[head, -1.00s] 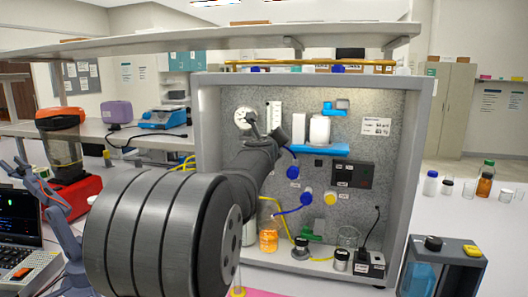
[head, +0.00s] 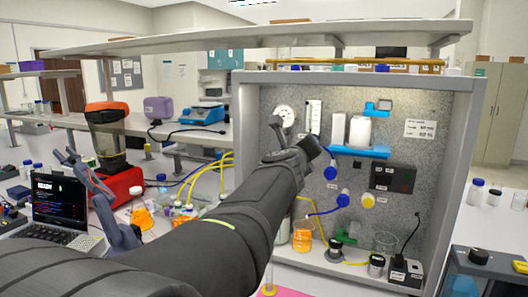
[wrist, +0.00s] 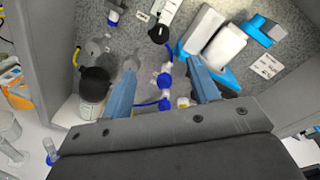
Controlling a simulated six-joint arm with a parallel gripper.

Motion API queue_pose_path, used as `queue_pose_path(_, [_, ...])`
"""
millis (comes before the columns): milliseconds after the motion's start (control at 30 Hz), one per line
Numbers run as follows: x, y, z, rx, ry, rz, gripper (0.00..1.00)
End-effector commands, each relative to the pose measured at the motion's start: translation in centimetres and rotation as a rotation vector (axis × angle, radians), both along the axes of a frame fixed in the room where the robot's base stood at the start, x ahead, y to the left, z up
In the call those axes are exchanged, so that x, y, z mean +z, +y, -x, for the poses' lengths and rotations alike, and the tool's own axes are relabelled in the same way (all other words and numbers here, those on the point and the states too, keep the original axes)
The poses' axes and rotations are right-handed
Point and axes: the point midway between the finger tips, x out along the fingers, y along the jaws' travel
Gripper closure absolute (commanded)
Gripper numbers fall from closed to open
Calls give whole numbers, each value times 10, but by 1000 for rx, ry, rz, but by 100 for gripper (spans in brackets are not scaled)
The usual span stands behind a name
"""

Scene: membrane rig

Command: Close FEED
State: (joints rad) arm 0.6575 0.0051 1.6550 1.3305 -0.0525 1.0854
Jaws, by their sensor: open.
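Two blue valve handles, an upper one (head: 330,173) and a lower one (head: 343,200), and a yellow knob (head: 368,201) are on the speckled panel (head: 420,160) of the rig. Their labels are too small to read, so I cannot tell which is FEED. In the wrist view my gripper (wrist: 162,64) is open, its two blue-grey fingers apart. Between the fingers, beyond them, show blue valve parts (wrist: 164,81) on the panel. No contact is visible.
A blue shelf (head: 360,151) with white containers projects above the valves. A black control box (head: 393,178) is at right. An orange-filled beaker (head: 303,237) and black-capped vessels stand on the rig floor. The rig's side wall (head: 455,150) bounds the right; yellow and blue tubes run nearby.

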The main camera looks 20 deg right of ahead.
Motion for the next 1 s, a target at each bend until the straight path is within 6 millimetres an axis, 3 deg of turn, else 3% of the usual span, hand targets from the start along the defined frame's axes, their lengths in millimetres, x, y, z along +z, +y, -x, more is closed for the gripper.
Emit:
queue_pose_path(300, [0,10,12,1,0,0,45])
queue_pose_path(700, [-3,7,13,-11,31,27,45])
queue_pose_path(867, [-27,-12,22,-77,259,244,45])
queue_pose_path(1000, [-49,-35,34,-155,600,586,45])
